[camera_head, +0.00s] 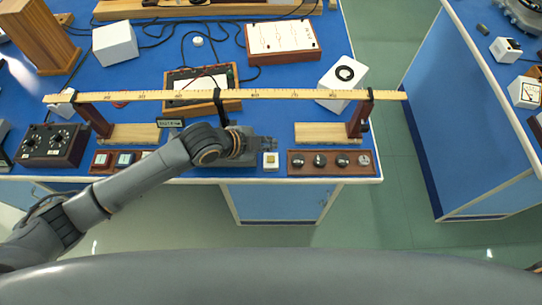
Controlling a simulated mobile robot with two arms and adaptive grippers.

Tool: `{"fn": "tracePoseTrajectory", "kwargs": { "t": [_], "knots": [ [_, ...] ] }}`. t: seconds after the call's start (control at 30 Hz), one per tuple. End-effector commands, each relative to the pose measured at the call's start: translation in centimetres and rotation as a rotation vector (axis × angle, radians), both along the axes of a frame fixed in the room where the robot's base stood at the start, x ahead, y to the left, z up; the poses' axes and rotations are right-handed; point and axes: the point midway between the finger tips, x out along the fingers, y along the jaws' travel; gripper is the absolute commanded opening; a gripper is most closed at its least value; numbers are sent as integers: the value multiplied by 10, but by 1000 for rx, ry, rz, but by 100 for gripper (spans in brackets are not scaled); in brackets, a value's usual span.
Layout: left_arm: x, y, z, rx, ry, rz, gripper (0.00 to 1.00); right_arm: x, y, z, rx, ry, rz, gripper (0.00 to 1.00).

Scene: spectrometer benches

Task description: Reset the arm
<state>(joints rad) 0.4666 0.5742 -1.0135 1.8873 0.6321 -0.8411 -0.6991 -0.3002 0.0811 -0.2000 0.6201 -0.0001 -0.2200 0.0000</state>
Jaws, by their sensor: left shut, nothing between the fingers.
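My left arm comes in from the left and reaches over the front edge of the blue bench (350,178). Its gripper (272,144) is shut and empty, just above the bench. It is beside and slightly behind a small white block (270,161) with a yellowish top; whether they touch I cannot tell. My right arm and gripper are not in view.
A long wooden ruler (290,94) stands raised on supports behind my gripper. A tray with round weights (330,162) is to the right. A dark dial box (52,145) is at left. Clear floor (385,130) separates a second bench (460,120).

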Motion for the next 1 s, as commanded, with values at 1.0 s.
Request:
{"fn": "tracePoseTrajectory", "kwargs": {
  "t": [1.0],
  "knots": [
    [-86,46,7,-179,360,637,0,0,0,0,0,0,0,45]
  ]
}}
